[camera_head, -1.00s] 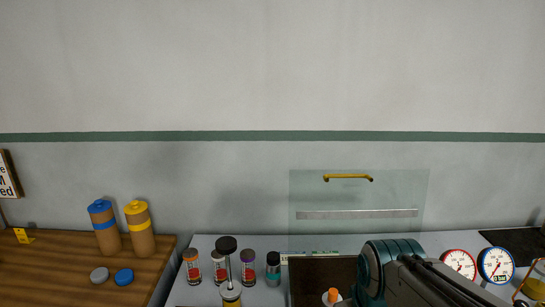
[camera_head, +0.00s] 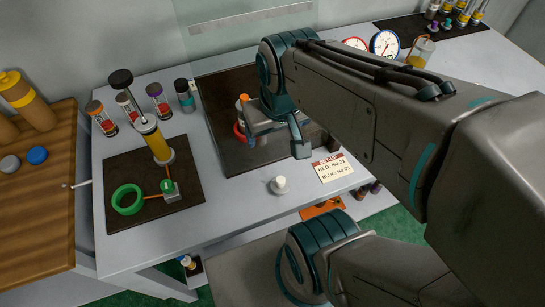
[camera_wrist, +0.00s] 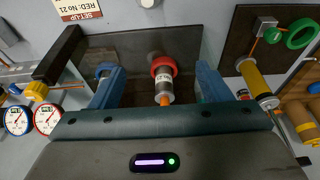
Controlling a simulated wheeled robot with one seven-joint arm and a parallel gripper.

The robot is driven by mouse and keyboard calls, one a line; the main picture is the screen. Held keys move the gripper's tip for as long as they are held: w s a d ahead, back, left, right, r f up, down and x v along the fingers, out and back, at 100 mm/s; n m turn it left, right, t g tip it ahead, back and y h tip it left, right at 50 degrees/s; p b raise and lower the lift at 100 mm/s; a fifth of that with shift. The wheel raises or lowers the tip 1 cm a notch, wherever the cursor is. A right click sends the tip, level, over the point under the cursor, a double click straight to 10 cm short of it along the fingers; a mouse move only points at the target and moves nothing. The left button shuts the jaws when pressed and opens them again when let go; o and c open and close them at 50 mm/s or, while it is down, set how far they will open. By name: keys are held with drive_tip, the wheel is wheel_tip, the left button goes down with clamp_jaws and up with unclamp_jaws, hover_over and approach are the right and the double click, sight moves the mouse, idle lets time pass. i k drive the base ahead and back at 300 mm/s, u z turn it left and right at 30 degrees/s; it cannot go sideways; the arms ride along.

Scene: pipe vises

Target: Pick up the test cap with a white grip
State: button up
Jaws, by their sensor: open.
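A small cap with a white grip (camera_head: 279,185) stands upright on the light grey bench in the head view, just in front of the dark mat. A white knob at the top edge of the wrist view (camera_wrist: 147,3) looks like the same cap. My gripper (camera_head: 272,138) is open above the dark mat, beyond the cap and apart from it. In the wrist view, my gripper (camera_wrist: 157,80) has its two blue fingers spread, with a red-ringed fitting (camera_wrist: 163,66) showing in the gap below. Whether the fingers touch that fitting is unclear.
A set-up card (camera_head: 332,167) lies right of the cap. A left mat (camera_head: 125,165) holds a green ring (camera_head: 127,199) and a yellow cylinder (camera_head: 156,146). Several small jars line the back. Gauges (camera_head: 385,43) stand at the back right. Bench left of the cap is clear.

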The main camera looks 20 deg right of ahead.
sight(280, 185)
drive_tip(key=k, duration=0.5)
drive_tip(key=z, duration=2.1)
drive_tip(key=k, duration=0.75)
drive_tip(key=u, duration=0.95)
drive_tip(key=i, duration=0.5)
